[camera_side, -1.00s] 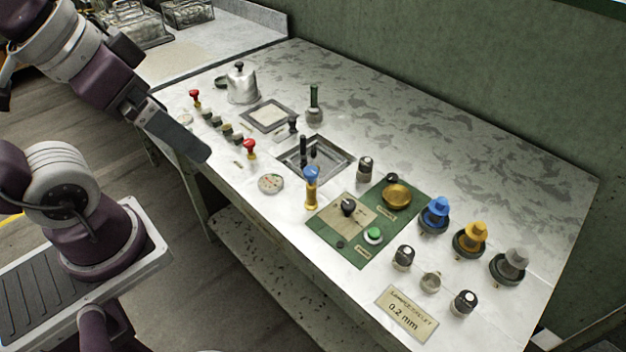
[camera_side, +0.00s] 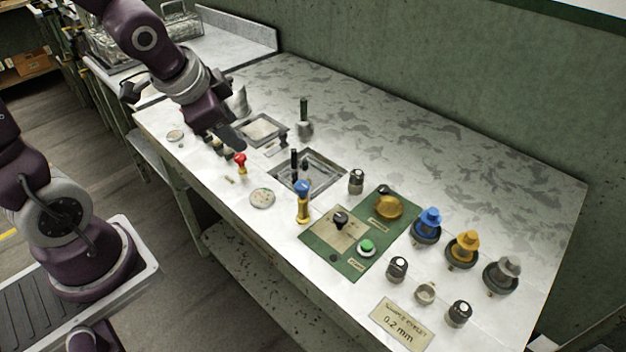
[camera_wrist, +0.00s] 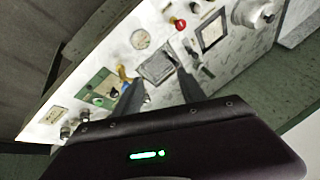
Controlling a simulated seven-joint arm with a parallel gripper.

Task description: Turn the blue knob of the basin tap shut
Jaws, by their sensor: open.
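The basin tap (camera_side: 303,203) stands upright on the bench at the front side of a sunken basin (camera_side: 335,183). It has a brass body and a blue knob (camera_side: 302,187) on top. My gripper (camera_side: 232,138) is above the bench left of the tap, near a red-topped knob, clear of the tap. In the wrist view my gripper (camera_wrist: 150,76) has its two dark fingers apart with nothing between them but the bench and basin. The tap (camera_wrist: 123,73) shows there beside the left finger, partly hidden.
A red-topped knob (camera_side: 240,159) stands just below my gripper. A black-topped post (camera_side: 294,160) is at the basin and a green-handled post (camera_side: 304,120) stands behind. A green panel (camera_side: 318,238) lies right of the tap. Blue (camera_side: 428,220), yellow (camera_side: 464,245) and grey (camera_side: 502,270) knobs stand farther right.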

